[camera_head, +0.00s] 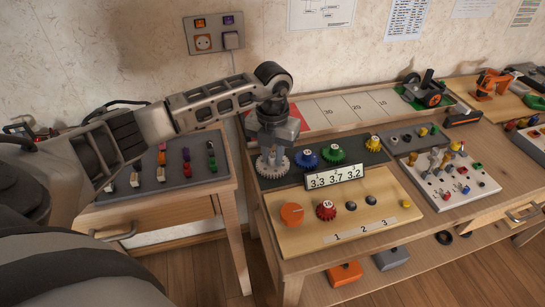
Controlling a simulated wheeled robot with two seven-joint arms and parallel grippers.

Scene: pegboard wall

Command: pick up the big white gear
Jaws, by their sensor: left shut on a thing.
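The big white gear (271,164) is at the left end of the dark mat (374,157) on the table. My left gripper (272,149) comes down on it from above and is shut on it. The gear looks upright in its place with its toothed rim showing; whether it touches the mat I cannot tell. The fingertips partly hide the gear's top. My right gripper is not in view.
A blue gear (306,157), a green gear (332,152) and a yellow gear (375,143) stand to the right. A number sign (334,177) is in front. A wooden board (340,232) holds an orange disc (292,214) and a red gear (326,209).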

